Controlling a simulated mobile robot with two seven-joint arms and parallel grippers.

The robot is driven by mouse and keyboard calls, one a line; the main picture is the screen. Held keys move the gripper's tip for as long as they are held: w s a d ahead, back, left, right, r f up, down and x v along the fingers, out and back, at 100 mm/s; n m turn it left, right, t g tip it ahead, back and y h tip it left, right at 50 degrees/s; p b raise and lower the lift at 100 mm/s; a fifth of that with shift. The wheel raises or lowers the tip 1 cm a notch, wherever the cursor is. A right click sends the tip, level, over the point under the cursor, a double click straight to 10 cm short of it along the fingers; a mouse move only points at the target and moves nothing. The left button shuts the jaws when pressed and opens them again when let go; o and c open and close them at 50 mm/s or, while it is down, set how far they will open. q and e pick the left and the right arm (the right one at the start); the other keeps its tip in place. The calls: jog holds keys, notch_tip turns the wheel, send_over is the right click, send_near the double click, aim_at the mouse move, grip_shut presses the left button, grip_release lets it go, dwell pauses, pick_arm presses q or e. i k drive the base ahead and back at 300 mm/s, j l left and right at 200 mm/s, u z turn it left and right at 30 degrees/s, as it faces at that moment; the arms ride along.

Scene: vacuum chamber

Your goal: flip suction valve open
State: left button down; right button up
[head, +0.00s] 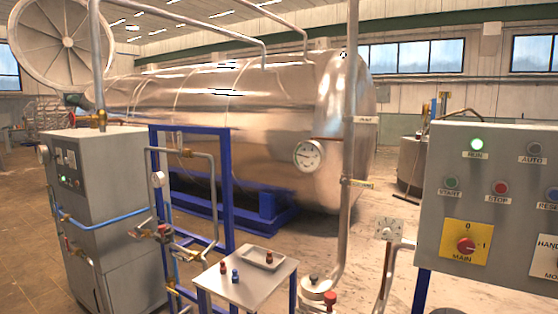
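Neither of my grippers shows in the head view. I cannot tell which valve is the suction valve, as the small tags on the piping are too small to read surely. Valve fittings sit on the pipework at the left: one valve (160,232) in front of the grey cabinet, and another valve (193,255) lower on the blue frame. A red-knobbed valve (330,298) and a dark-knobbed valve (314,280) stand at the foot of the tall vertical pipe (346,215). Whether any valve is open or shut is not clear.
A large shiny tank (250,110) lies behind the blue frame (225,190). A grey cabinet (100,205) stands left. A small table (232,287) bears a tray (275,261) and small red and blue pieces. A control panel (480,210) with a lit green RUN lamp fills the right.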

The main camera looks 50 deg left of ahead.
aim_at(367, 185)
jog(key=u, duration=1.4)
